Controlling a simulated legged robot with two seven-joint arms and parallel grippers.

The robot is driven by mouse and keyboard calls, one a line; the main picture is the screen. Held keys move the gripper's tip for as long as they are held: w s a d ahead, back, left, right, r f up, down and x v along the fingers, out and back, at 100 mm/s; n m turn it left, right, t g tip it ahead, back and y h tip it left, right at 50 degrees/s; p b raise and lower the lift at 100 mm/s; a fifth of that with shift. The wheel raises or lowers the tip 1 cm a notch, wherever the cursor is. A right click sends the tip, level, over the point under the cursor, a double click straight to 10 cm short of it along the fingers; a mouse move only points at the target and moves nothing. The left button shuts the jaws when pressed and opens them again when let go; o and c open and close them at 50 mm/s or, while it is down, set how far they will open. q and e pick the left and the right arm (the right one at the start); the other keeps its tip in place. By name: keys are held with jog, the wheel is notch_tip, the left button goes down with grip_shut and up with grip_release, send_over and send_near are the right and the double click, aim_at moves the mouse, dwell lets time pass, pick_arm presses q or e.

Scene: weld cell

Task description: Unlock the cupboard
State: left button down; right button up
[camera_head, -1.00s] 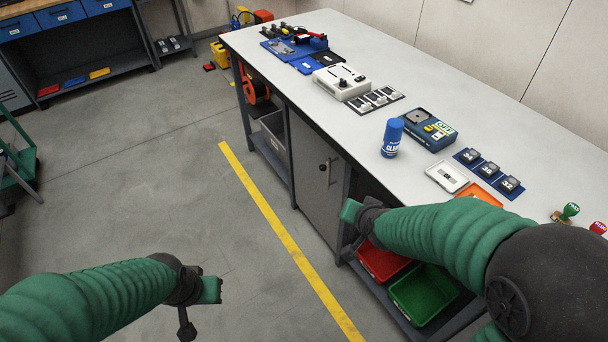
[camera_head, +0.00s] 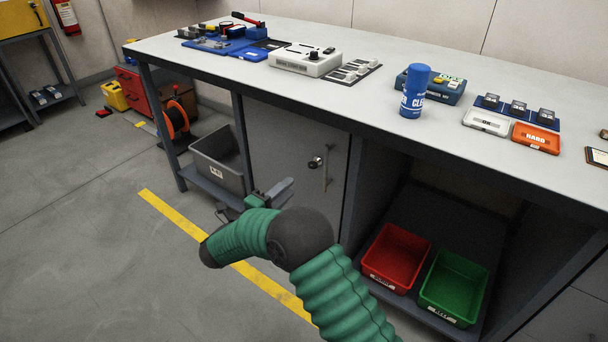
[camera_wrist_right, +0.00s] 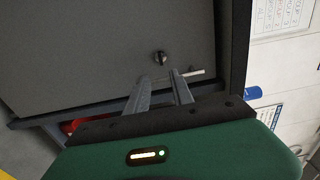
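The cupboard (camera_head: 285,140) is a grey door under the workbench, and it is shut. A round dark lock knob (camera_head: 315,162) with a bright face sits on it, left of a vertical bar handle (camera_head: 327,176). My right gripper (camera_head: 274,193) is in front of the door, lower and to the left of the knob in the head view. In the right wrist view its two fingers (camera_wrist_right: 160,77) are apart with nothing between them. The knob (camera_wrist_right: 159,58) shows just beyond the fingertips and the handle (camera_wrist_right: 192,75) beside them. My left gripper is out of view.
The workbench top (camera_head: 380,60) holds a blue can (camera_head: 414,91), a white device (camera_head: 302,58) and several small cases. A grey bin (camera_head: 216,165) stands left of the cupboard. Red (camera_head: 396,257) and green (camera_head: 454,287) bins sit on the open shelf to its right.

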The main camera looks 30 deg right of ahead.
aim_at(310, 167)
jog(key=b+x, duration=0.4)
jog(key=x, duration=0.7)
jog(key=shift+w, duration=0.15)
jog(key=shift+w+d, duration=0.1)
jog(key=shift+d, duration=0.2)
jog(key=shift+r, duration=0.1)
jog(key=shift+a, duration=0.1)
grip_shut()
